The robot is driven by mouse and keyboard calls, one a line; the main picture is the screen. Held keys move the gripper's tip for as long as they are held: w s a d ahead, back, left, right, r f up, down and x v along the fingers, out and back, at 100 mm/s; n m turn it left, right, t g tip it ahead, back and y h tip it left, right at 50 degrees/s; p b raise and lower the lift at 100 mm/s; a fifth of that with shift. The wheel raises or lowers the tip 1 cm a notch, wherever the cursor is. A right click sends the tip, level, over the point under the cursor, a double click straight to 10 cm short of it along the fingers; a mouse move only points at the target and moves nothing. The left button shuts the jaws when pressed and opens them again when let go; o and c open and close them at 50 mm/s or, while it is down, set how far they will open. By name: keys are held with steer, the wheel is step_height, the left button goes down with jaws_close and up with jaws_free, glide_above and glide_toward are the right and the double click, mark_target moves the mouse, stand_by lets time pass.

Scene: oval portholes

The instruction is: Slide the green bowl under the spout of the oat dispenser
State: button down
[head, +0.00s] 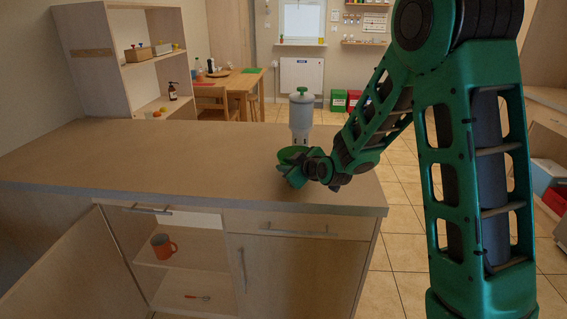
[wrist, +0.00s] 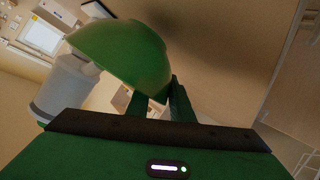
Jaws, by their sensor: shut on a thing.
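The oat dispenser (head: 301,116) stands at the far right part of the counter, a pale canister with a green knob on top. It also shows at the left in the wrist view (wrist: 68,95). The green bowl (wrist: 125,50) fills the upper middle of the wrist view, close beside the dispenser. In the head view the bowl (head: 290,153) is partly hidden by my gripper (head: 290,172). My gripper is shut on the bowl's near rim, with its fingers (wrist: 158,105) at the rim. Whether the bowl is right under the spout is hard to tell.
The wooden counter (head: 150,160) is bare to the left. Below it, an open cabinet holds an orange mug (head: 163,246) on a shelf. A shelf unit (head: 110,60) and a wooden table (head: 235,80) stand behind. Tiled floor (head: 400,220) lies to the right.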

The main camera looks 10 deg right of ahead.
mark_target(289, 151)
steer(key=shift+w+d+f, duration=0.1)
steer(key=shift+w+f, duration=0.2)
steer(key=shift+f, duration=0.3)
steer(key=shift+w+d+f, duration=0.1)
steer(key=shift+w+d, duration=0.15)
steer(key=shift+w, duration=0.5)
steer(key=shift+w+d+r, duration=0.1)
steer(key=shift+w+d, duration=0.15)
steer(key=shift+w, duration=0.45)
steer(key=shift+w+d+f, duration=0.1)
steer(key=shift+w+d, duration=0.15)
steer(key=shift+w, duration=0.5)
steer(key=c, duration=1.5)
jaws_free()
steer(key=shift+f, duration=0.1)
steer(key=shift+s, duration=0.1)
